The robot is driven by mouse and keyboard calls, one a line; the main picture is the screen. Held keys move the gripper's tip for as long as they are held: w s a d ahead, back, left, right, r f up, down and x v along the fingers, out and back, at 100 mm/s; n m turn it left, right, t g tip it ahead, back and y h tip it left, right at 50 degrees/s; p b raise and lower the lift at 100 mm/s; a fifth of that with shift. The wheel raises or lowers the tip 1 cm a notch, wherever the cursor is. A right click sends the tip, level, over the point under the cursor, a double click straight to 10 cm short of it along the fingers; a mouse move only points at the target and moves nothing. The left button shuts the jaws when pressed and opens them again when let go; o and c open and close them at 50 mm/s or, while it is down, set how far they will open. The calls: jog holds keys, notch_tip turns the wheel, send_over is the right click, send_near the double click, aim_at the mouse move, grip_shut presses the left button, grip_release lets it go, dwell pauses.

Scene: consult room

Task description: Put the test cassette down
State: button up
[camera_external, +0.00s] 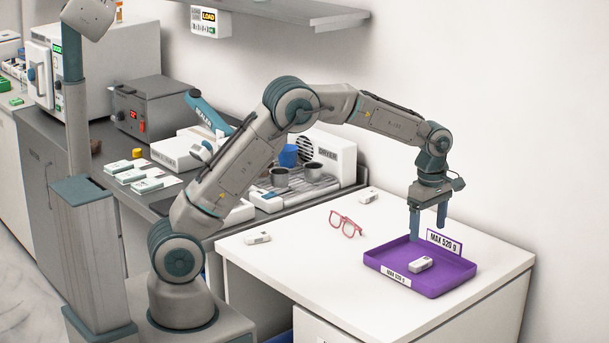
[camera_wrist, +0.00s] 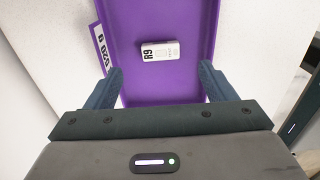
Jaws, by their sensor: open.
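A white test cassette (camera_external: 420,264) lies flat inside a purple tray (camera_external: 455,282) on the white table. In the wrist view the cassette (camera_wrist: 160,50) shows the marking "R9" and lies on the floor of the purple tray (camera_wrist: 135,16), beyond my fingertips. My gripper (camera_external: 428,228) points down above the tray's back left part, apart from the cassette. In the wrist view my gripper (camera_wrist: 160,82) has its two fingers wide apart with nothing between them.
The tray bears "MAX 520 g" labels, one (camera_external: 444,241) standing up at the back. Red glasses (camera_external: 345,224) and two other white cassettes, one at left (camera_external: 257,238) and one at back (camera_external: 368,196), lie on the table. The table's front is clear.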

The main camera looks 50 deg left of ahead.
jog(key=s+a+r+m+t, duration=0.2)
jog(key=s+a+r+m, duration=0.6)
jog(key=s+a+r, duration=0.45)
jog(key=s+a+f+m, duration=0.1)
jog(key=s+a+m, duration=0.2)
jog(key=s, duration=0.3)
jog(key=s+a+f+m+t, duration=0.1)
jog(key=s+a+f+m, duration=0.1)
jog(key=s, duration=0.4)
jog(key=s+a+f+m, duration=0.1)
jog(key=s+a+m, duration=0.3)
jog(key=s, duration=0.3)
jog(key=shift+f+m, duration=0.3)
jog(key=shift+m, duration=0.2)
jog(key=shift+s+d, duration=0.1)
